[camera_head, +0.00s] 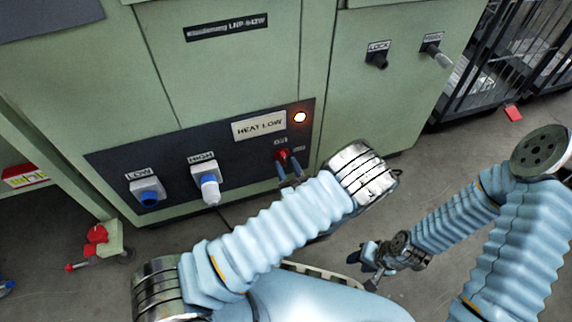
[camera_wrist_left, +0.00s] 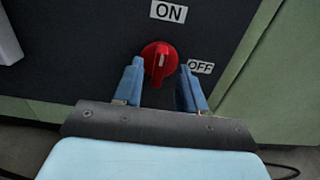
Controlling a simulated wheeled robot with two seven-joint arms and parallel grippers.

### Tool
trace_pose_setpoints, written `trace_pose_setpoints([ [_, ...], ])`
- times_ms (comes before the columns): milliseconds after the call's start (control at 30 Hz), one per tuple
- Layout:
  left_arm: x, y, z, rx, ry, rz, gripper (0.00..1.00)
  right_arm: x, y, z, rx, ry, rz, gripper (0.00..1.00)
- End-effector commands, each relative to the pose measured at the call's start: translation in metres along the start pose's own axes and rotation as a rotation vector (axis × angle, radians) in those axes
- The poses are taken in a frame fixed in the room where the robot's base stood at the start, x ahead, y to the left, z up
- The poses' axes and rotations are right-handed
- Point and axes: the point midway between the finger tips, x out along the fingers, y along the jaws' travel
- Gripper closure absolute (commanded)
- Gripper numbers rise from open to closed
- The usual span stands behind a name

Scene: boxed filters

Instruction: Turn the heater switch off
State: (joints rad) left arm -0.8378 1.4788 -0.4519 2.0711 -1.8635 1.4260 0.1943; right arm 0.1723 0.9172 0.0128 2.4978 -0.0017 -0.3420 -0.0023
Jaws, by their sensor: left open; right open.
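The heater switch is a red rotary knob (camera_wrist_left: 158,60) on the dark panel of the green machine. It also shows in the head view (camera_head: 282,155), under the HEAT LOW label. In the left wrist view its white mark points up, towards the ON label (camera_wrist_left: 169,12); the OFF label (camera_wrist_left: 201,67) is to its right. My left gripper (camera_wrist_left: 159,72) is open, with one blue finger on each side of the knob's lower part; I cannot tell if they touch it. In the head view it shows just below the knob (camera_head: 290,172). My right gripper (camera_head: 376,264) is open at lower right, away from the panel.
A black wire cage (camera_head: 490,70) stands on the right.

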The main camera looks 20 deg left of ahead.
Motion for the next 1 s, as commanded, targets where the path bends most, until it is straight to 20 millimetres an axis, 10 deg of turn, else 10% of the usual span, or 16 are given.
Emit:
trace_pose_setpoints([
  [433, 0.0138, 0.0002, 0.0001, 0.000, 0.001, 0.001, 0.60, 0.0010, 0.0003, -0.0001, 0.000, 0.000, 0.000, 0.57],
  [700, 0.0136, 0.0002, 0.0001, 0.000, 0.001, 0.001, 1.00, 0.0011, 0.0004, -0.0001, 0.000, 0.000, 0.000, 0.57],
  [1000, 0.0134, 0.0001, 0.0003, 0.014, 0.001, 0.000, 1.00, 0.0002, 0.0000, -0.0001, 0.000, 0.000, 0.000, 0.57],
])
